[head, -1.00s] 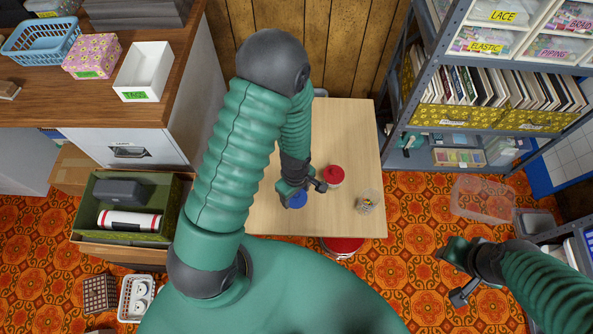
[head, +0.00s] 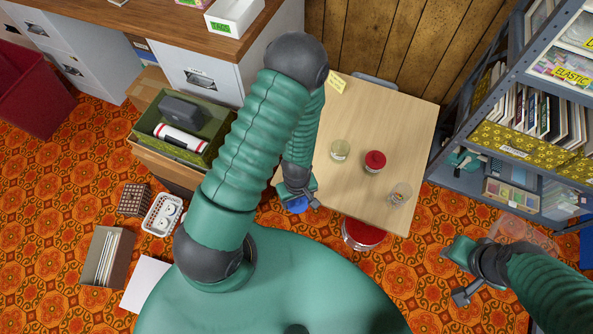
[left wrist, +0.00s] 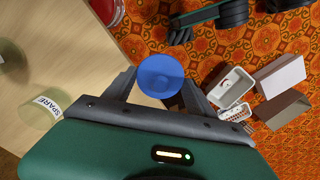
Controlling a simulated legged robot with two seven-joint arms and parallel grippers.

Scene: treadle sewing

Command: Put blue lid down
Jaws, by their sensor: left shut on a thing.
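A blue lid (head: 298,205) is in my left gripper (head: 301,194), off the near-left edge of the wooden table (head: 385,115). In the left wrist view, the round blue lid (left wrist: 161,76) sits between the two fingers of my left gripper (left wrist: 160,88), with patterned floor behind it. An open glass jar (head: 339,150) stands on the table; a jar labelled SPARE (left wrist: 40,112) shows in the left wrist view. My right gripper (head: 462,273) is open and empty over the floor at the right.
A jar with a red lid (head: 375,161) and a clear jar with small contents (head: 400,194) stand on the table. A red-topped round stool (head: 363,234) is at its near edge. A metal shelf (head: 520,130) is at the right.

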